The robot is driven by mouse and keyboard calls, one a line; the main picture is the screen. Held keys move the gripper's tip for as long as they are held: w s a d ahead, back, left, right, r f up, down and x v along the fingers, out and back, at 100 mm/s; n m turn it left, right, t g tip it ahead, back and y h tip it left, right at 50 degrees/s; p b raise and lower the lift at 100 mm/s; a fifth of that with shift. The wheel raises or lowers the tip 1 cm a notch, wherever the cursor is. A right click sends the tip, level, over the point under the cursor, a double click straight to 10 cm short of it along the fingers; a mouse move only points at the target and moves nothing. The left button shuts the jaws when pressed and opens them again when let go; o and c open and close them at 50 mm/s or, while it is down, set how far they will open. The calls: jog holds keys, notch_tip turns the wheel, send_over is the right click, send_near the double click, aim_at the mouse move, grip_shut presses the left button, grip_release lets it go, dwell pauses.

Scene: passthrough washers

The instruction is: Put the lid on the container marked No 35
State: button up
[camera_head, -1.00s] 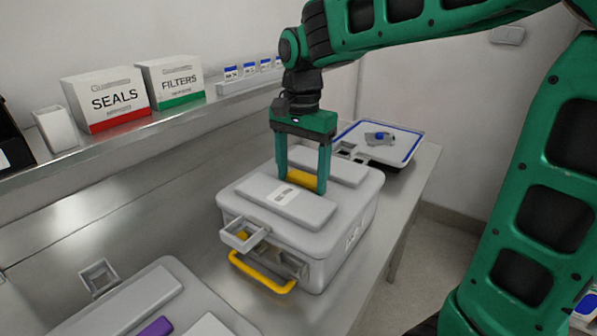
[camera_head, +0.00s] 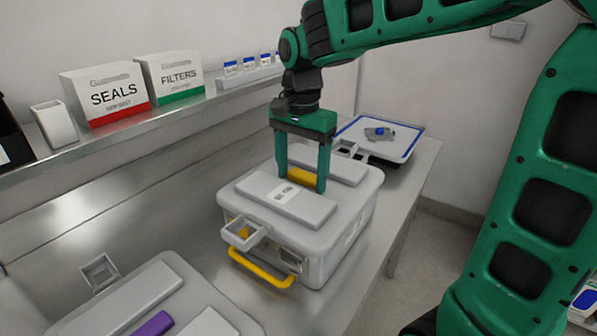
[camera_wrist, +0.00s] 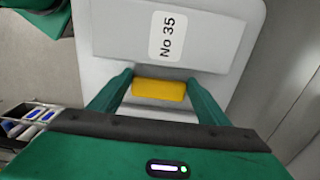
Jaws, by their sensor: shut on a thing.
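The grey lid (camera_head: 245,188) has two raised panels and a yellow grip bar (camera_head: 300,176) between them. It lies over the pale container (camera_head: 332,258), with no clear gap along the near edges. I cannot tell whether it is fully seated. In the wrist view, the lid's panel carries a label (camera_wrist: 167,36) reading "No 35". My gripper (camera_head: 300,180) points down and is shut on the yellow bar (camera_wrist: 159,90), one finger at each end. The container's front has a yellow handle (camera_head: 262,269). The lid's far rim is partly hidden by my gripper.
A small open box (camera_head: 243,234) juts from the container's front. Another lidded container with a purple bar (camera_head: 152,324) is at lower left. A blue-edged tray (camera_head: 410,152) stands behind. The shelf (camera_head: 150,127) holds SEALS and FILTERS boxes. Bare bench lies left of the container.

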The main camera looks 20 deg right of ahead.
jog(key=shift+f, duration=0.65)
dwell(0.6)
jog(key=o, duration=2)
jog(key=shift+r, duration=3.5)
jog(key=shift+c, duration=0.7)
